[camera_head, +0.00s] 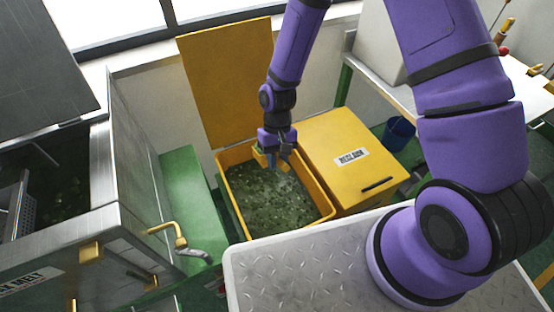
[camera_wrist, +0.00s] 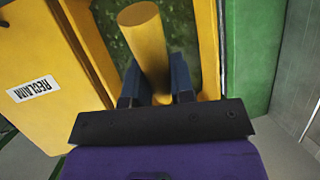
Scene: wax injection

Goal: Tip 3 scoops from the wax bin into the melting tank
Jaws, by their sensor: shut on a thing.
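The wax bin (camera_head: 326,219) is a yellow open bin filled with green wax pieces, its yellow lid (camera_head: 225,80) standing up behind it. My gripper (camera_head: 279,152) is over the back part of the bin, pointing down. In the wrist view my gripper (camera_wrist: 157,88) is shut on a thick yellow handle (camera_wrist: 143,35), which I take as the scoop's. The scoop's yellow part (camera_head: 263,160) shows beside the fingers, low at the bin's back; its bowl cannot be made out. The melting tank (camera_head: 120,190) is the grey metal box at the left, with its top open and a dark inside.
A closed yellow bin marked RECLAIM (camera_head: 345,150) adjoins the wax bin on the right. A green surface (camera_head: 187,190) lies between tank and wax bin. A brass tap (camera_head: 170,235) juts from the tank's side. A blue bucket (camera_head: 399,134) stands under the bench.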

